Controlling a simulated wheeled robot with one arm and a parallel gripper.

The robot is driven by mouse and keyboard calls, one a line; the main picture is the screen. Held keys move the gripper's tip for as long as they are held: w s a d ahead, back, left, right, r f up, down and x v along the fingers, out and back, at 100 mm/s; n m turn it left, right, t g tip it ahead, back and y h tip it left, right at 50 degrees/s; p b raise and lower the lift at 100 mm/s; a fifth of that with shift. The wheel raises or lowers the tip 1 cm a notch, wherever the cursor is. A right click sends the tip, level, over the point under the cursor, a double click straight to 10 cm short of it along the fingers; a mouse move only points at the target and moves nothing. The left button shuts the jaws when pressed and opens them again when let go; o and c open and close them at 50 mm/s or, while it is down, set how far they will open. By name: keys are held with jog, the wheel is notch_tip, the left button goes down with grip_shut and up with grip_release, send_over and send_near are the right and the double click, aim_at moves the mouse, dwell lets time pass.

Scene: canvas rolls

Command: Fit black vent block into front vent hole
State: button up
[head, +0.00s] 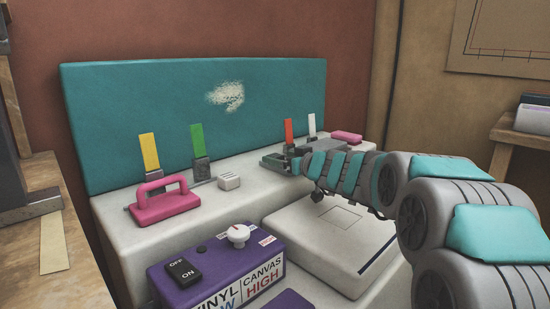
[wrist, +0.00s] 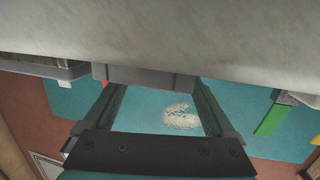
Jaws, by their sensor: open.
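I cannot make out a black vent block for certain in either view, nor a front vent hole. A small pale slotted block (head: 229,180) sits on the white machine top (head: 240,205), left of my gripper. My gripper (head: 270,161) is low over the back right of the machine top, beside the red-tagged clamp. In the wrist view my gripper's two fingers (wrist: 157,90) stand apart. A grey block or bar (wrist: 145,76) shows across their tips; I cannot tell whether they touch it.
A teal back panel (head: 190,120) with a pale worn patch stands behind. A pink handle (head: 165,199), yellow tag (head: 149,151), green tag (head: 198,141) and red tag (head: 288,131) line the machine top. A purple control box (head: 215,265) is in front, beside a white plate (head: 325,255).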

jog(key=shift+w+a, duration=0.3)
jog(key=shift+w, duration=0.2)
jog(key=shift+f, duration=0.1)
grip_shut()
dwell(0.3)
